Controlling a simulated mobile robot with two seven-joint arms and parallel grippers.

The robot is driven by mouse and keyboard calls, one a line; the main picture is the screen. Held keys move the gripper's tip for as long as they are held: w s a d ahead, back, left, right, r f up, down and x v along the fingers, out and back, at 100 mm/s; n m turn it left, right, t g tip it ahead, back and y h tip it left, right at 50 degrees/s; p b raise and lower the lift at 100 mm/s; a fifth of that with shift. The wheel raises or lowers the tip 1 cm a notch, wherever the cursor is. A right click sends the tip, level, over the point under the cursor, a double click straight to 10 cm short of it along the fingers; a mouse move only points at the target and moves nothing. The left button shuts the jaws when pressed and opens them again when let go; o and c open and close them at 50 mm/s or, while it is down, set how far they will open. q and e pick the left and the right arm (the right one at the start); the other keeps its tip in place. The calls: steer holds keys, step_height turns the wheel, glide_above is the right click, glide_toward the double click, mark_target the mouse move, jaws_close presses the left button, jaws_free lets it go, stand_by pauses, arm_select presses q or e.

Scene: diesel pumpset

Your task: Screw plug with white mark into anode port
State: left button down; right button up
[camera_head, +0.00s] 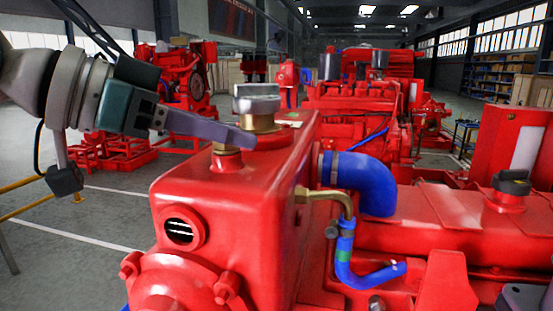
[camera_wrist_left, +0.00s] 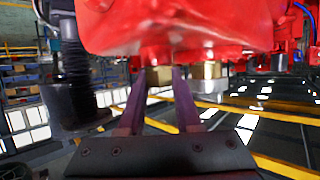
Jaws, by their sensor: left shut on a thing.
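The red tank (camera_head: 225,185) stands in the middle of the head view, with brass fittings on its top. My left gripper (camera_head: 240,139) reaches in from the left with its fingers over the top near corner of the tank. It is shut on a brass plug (camera_head: 226,160), whose lower part shows under the fingers. In the left wrist view the brass plug (camera_wrist_left: 158,75) lies between the fingertips (camera_wrist_left: 160,82), right against the tank. No white mark can be made out. The anode port is hidden at the plug; I cannot tell how deep the plug sits.
A grey filler cap (camera_head: 257,98) on a brass neck stands right behind the fingertips. A round opening (camera_head: 180,231) with pale slats is in the tank front. A blue hose (camera_head: 365,180) and brass elbow pipe (camera_head: 335,197) are on the right. Other red engines stand behind.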

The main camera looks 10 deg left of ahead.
arm_select(q)
steer(key=m+g+h+b, duration=0.1)
steer(key=b, duration=0.1)
steer(key=f+m+g+b, duration=0.1)
steer(key=b, duration=0.2)
steer(key=shift+w+f+m+h, duration=0.1)
steer(key=shift+f+m+h, duration=0.05)
steer(key=shift+m+h, duration=0.2)
steer(key=shift+r+m+g+h, duration=0.45)
steer(key=shift+m+g, duration=0.4)
steer(key=shift+g, duration=0.35)
steer(key=shift+d+r+m+g+h+b, duration=0.1)
steer(key=shift+m+g+h+b, duration=0.2)
steer(key=shift+m+g, duration=1.5)
steer(key=shift+g, duration=0.5)
steer(key=shift+m+g+b, duration=0.4)
steer(key=shift+m, duration=0.2)
